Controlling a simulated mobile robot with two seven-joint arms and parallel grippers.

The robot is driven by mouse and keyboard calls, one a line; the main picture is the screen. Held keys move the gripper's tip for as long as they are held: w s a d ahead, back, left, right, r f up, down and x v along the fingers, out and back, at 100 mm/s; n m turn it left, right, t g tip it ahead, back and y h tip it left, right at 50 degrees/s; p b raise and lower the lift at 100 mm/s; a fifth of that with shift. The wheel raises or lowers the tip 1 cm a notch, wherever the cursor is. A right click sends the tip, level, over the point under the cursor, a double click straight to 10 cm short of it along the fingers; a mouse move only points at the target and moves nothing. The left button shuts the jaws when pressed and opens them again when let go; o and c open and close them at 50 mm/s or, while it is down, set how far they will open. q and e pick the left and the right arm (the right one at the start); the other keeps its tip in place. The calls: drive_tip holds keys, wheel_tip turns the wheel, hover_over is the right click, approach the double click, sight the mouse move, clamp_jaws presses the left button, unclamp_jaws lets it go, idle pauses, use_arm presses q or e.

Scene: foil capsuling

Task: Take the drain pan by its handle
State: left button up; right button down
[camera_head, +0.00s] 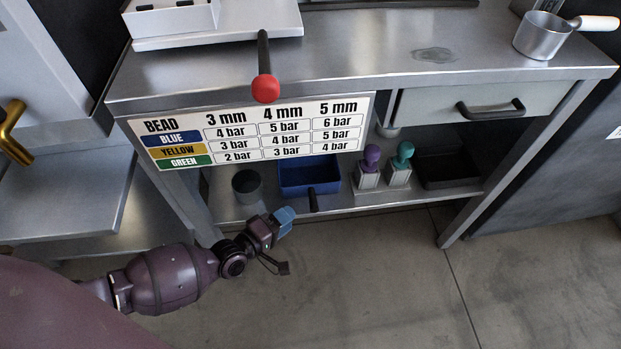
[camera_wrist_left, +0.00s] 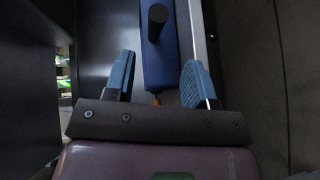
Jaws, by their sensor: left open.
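The drain pan is a blue tray (camera_head: 308,177) on the lower shelf under the steel bench. Its black handle (camera_head: 313,200) sticks out past the shelf's front edge, toward me. My left gripper (camera_head: 285,216) is just left of the handle and a little below it, open, with light blue fingers. In the left wrist view the blue pan (camera_wrist_left: 158,70) lies ahead between the two spread fingers. My right gripper is not in view.
On the lower shelf (camera_head: 345,202) stand a dark cup (camera_head: 246,187) left of the pan, a purple-topped stamp (camera_head: 369,168), a teal-topped stamp (camera_head: 401,165) and a black tray (camera_head: 447,168). A bead chart (camera_head: 255,130) hangs above the pan. The floor in front is clear.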

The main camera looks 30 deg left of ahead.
sight(313, 201)
use_arm(q)
drive_tip(key=x, duration=0.2)
drive_tip(key=b+x, duration=0.1)
drive_tip(key=x, duration=0.2)
drive_tip(key=b+x, duration=0.1)
drive_tip(key=x, duration=0.2)
drive_tip(key=shift+d, duration=0.45)
drive_tip(key=shift+w+d+r, duration=0.15)
drive_tip(key=shift+w, duration=0.2)
clamp_jaws()
